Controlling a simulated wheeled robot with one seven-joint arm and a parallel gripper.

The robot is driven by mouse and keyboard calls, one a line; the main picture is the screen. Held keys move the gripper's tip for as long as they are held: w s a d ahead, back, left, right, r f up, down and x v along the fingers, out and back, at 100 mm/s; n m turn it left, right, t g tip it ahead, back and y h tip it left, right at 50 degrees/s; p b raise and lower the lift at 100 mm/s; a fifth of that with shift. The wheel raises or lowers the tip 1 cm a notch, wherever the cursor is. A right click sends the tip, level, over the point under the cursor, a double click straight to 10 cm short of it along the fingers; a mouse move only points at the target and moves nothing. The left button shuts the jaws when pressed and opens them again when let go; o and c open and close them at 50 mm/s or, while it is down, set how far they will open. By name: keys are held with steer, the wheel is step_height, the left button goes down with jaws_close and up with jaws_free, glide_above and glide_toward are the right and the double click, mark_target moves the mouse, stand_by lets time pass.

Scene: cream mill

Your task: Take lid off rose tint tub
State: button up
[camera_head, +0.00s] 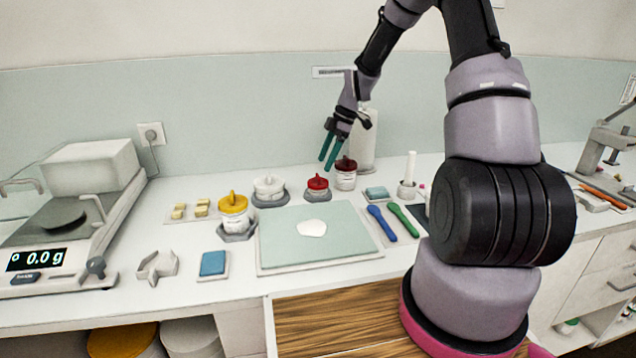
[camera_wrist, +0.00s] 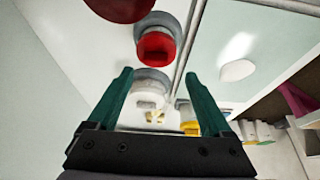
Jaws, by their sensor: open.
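Several small white tubs with coloured lids stand at the back of the bench. One has a bright red lid (camera_head: 317,182), and one has a dark red lid (camera_head: 346,164) just to its right. I cannot read their labels, so I cannot tell which is the rose tint tub. Both lids are on. My gripper (camera_head: 327,164) is open and empty, its teal fingers pointing down above and near these two tubs. In the wrist view the bright red lid (camera_wrist: 156,46) lies beyond the fingertips, and the dark red lid (camera_wrist: 121,6) is cut by the top edge.
Tubs with a white lid (camera_head: 268,184) and a yellow lid (camera_head: 233,203) stand to the left. A pale green mat (camera_head: 330,243) with a white patch lies in front. Blue and green spatulas (camera_head: 403,220) lie right of it. A scale (camera_head: 62,225) stands far left.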

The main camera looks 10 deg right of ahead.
mark_target(318, 175)
steer(key=shift+w+x, duration=0.2)
steer(key=shift+x, duration=1.2)
steer(key=shift+w+x, duration=0.15)
steer(key=shift+x, duration=1.2)
steer(key=shift+d, duration=0.1)
jaws_close()
step_height(318, 175, up, 12)
steer(key=shift+r, duration=0.15)
steer(key=shift+r, duration=1.35)
